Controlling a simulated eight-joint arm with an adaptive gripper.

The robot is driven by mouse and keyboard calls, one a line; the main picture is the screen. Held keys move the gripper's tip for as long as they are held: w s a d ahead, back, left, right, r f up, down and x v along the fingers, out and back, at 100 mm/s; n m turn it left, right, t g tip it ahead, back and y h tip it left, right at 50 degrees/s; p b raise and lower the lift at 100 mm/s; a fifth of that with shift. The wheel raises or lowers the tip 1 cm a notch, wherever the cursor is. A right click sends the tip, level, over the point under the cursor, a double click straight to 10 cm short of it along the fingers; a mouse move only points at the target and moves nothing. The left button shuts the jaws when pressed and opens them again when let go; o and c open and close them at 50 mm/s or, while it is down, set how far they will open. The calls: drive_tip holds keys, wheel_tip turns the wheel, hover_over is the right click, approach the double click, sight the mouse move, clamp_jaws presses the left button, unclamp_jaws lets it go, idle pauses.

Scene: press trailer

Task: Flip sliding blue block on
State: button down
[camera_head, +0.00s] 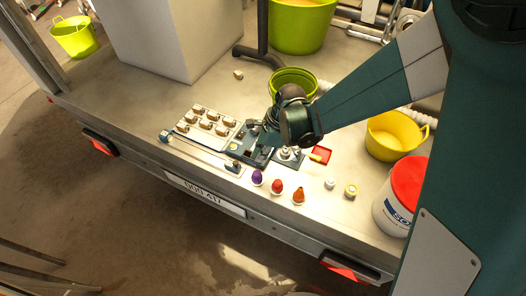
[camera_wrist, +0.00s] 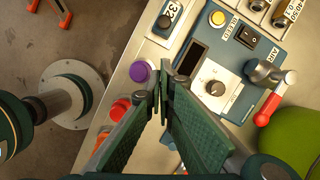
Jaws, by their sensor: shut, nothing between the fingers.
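A long pale slide rail (camera_head: 202,150) runs along the front edge of the trailer bed in the head view. A small bluish block (camera_head: 168,133) sits at its left end and a dark block (camera_head: 233,164) at its right end; I cannot tell for certain which is the sliding blue block. My gripper (camera_head: 258,143) is over the blue control panel, to the right of the rail. In the wrist view my gripper (camera_wrist: 163,84) is shut and empty, its tips between the purple knob (camera_wrist: 140,71) and the panel's dark window (camera_wrist: 190,57).
The blue panel holds a yellow button (camera_wrist: 217,18), a black rocker switch (camera_wrist: 247,36), a dial (camera_wrist: 213,88) and a red-handled lever (camera_wrist: 272,98). Red and orange knobs stand beside the purple one. A white bucket with red lid (camera_head: 402,195) and yellow tub (camera_head: 395,137) stand right.

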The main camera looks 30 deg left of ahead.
drive_tip(key=a+f, duration=0.1)
drive_tip(key=s+a+f+b, duration=0.1)
drive_tip(key=f, duration=0.1)
drive_tip(key=shift+s+a, duration=0.15)
drive_tip(key=shift+s+a+f, duration=0.1)
drive_tip(key=shift+s+a, duration=0.15)
drive_tip(key=shift+a, duration=0.25)
drive_tip(key=shift+s+a+f, duration=0.1)
drive_tip(key=shift+s+a, duration=0.1)
drive_tip(key=shift+a, duration=0.25)
drive_tip(key=shift+a, duration=0.1)
drive_tip(key=a+b, duration=0.1)
drive_tip(key=a, duration=2.2)
drive_tip(key=shift+a, duration=0.15)
